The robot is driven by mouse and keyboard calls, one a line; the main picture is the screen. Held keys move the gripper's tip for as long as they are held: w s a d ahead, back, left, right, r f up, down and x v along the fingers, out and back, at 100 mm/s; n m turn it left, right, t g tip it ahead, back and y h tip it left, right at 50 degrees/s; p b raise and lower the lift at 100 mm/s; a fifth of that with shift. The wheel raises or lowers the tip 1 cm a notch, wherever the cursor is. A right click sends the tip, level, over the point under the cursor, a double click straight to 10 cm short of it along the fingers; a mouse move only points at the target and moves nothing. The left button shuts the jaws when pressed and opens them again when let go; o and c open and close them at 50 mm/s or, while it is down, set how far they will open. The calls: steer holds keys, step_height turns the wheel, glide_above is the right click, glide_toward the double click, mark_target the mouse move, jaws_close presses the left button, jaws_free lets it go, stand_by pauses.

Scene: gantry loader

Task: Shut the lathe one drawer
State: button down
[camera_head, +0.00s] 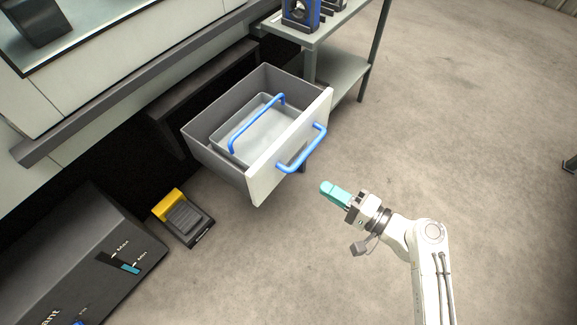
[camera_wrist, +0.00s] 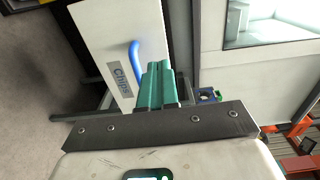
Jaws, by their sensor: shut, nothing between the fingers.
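The lathe drawer (camera_head: 258,190) stands pulled well out from under the machine in the head view. It has grey walls, a white front and a blue bar handle (camera_head: 303,152) on that front. A grey tray with its own blue handle (camera_head: 257,122) sits inside. In the wrist view the white front (camera_wrist: 115,45) carries a label reading "Chips" and the blue handle (camera_wrist: 135,62). My gripper (camera_head: 328,190) has teal fingers, shut and empty, in front of the drawer front and apart from it. The fingers also show in the wrist view (camera_wrist: 157,85).
A grey bench (camera_head: 340,70) with blue items stands behind the drawer. A yellow and black foot pedal (camera_head: 183,218) lies on the floor left of it. A dark grey unit (camera_head: 80,260) is at lower left.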

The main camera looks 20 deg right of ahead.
mark_target(204, 112)
steer(key=x, duration=1.4)
steer(key=shift+w+r, duration=0.1)
steer(key=shift+r, duration=0.1)
steer(key=shift+w, duration=0.1)
steer(key=b+x, duration=1.3)
steer(key=x, duration=1.5)
steer(key=shift+w+a+r, duration=0.15)
steer(key=shift+w+a, duration=0.05)
steer(key=shift+a, duration=0.1)
steer(key=shift+w+a+r+b, duration=0.15)
steer(key=shift+w+a+b, duration=0.1)
steer(key=shift+w, duration=0.1)
steer(key=shift+w+a+r+b, duration=0.15)
steer(key=shift+w+r+b, duration=0.1)
steer(key=shift+w, duration=0.1)
